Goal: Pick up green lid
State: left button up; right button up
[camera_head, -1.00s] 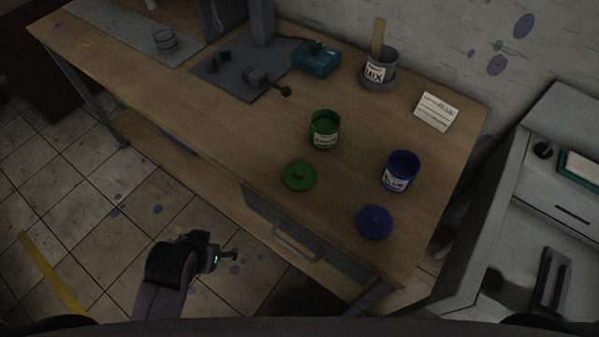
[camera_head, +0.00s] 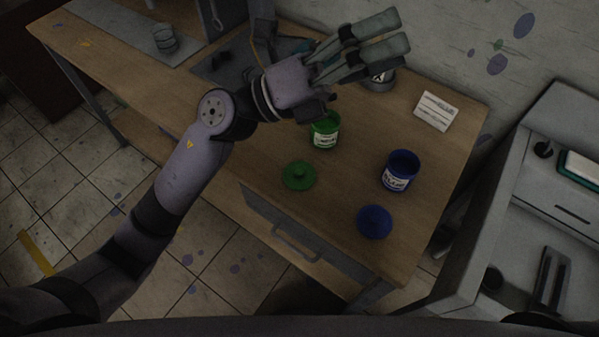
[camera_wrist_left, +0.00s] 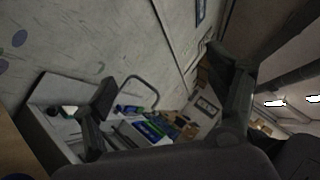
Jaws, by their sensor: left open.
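The green lid (camera_head: 299,176) lies flat on the wooden table (camera_head: 262,160), near its front edge, with its knob up. The open green can (camera_head: 325,131) stands just behind it, its top partly hidden by my left gripper. My left gripper (camera_head: 398,36) is open and empty, raised over the back of the table, pointing up and right, away from the lid. In the left wrist view, its fingers (camera_wrist_left: 165,95) are spread with nothing between them, facing the wall and a far shelf area. My right gripper is in neither view.
A blue can (camera_head: 399,171) and blue lid (camera_head: 374,222) are right of the green lid. A grey mixing cup (camera_head: 380,82) is partly hidden behind my gripper. A white card (camera_head: 437,111) lies at the back right. A grey cabinet (camera_head: 480,240) stands at the right.

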pick_arm(q)
jog(key=s+d+f+m+g+y, duration=0.3)
jog(key=f+m+g+y, duration=0.2)
jog(key=f+m+y, duration=0.15)
jog(key=m+t+y, duration=0.3)
jog(key=t+y, duration=0.1)
jog(key=y, duration=1.1)
send_near(299, 171)
jog(key=f+p, duration=0.3)
jog(key=shift+d+f+p, duration=0.3)
jog(key=shift+f, duration=0.2)
jog(key=f+p, duration=0.1)
jog(key=f, duration=0.1)
jog(key=d+f+p, duration=0.1)
jog(key=f, duration=0.1)
jog(key=shift+f, duration=0.35)
jog(key=shift+a, duration=0.1)
jog(key=shift+c, duration=0.5)
